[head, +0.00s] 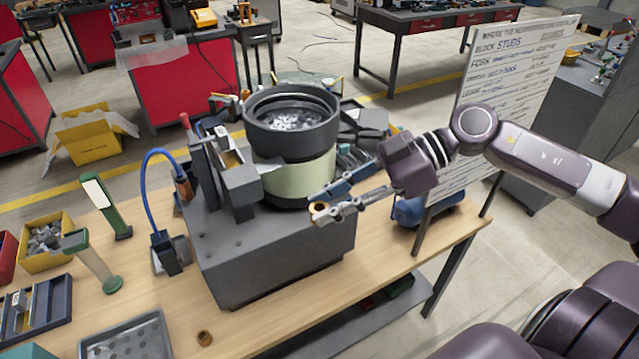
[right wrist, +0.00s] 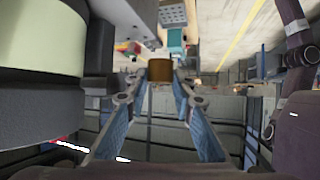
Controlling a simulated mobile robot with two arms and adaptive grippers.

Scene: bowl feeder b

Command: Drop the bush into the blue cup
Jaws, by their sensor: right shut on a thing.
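The bush, a small brass-brown ring (head: 318,207), is held at the fingertips of my right gripper (head: 316,204). In the right wrist view the bush (right wrist: 160,70) shows as a short brown cylinder between the two blue-and-grey fingers (right wrist: 160,78). My right gripper is shut on it, in front of the feeder's pale green drum and above the grey base. A blue rounded object (head: 428,208) is at the table's right side, behind the gripper; I cannot tell whether it is a cup. No clear blue cup shows. My left gripper is out of view.
The bowl feeder (head: 293,135) stands on a grey base (head: 280,265). A grey tray (head: 128,338), green-and-white stands and a yellow bin (head: 45,262) are at left. A sign board (head: 510,90) stands at right.

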